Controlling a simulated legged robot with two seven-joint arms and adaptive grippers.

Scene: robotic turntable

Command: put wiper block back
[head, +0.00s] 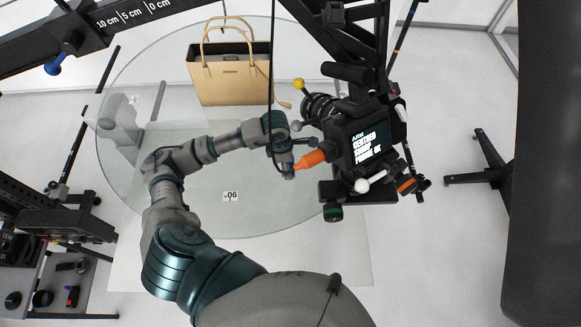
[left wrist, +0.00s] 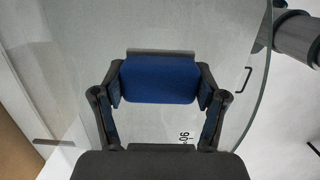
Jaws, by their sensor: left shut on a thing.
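The wiper block (left wrist: 160,80) is blue with a thin grey strip along its far edge. In the left wrist view my left gripper (left wrist: 161,90) is shut on it, one finger pressed on each short side. The glass turntable shows beneath the block. In the head view my left gripper (head: 284,152) is over the right part of the round glass turntable (head: 190,215), close to the camera rig. I cannot make out the block clearly there. My right gripper is in neither view.
A tan handbag (head: 232,82) stands at the back of the turntable. A black camera rig (head: 350,135) with an orange-tipped part (head: 312,159) hangs just right of my left gripper. A shelf with small tools (head: 68,285) is at lower left.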

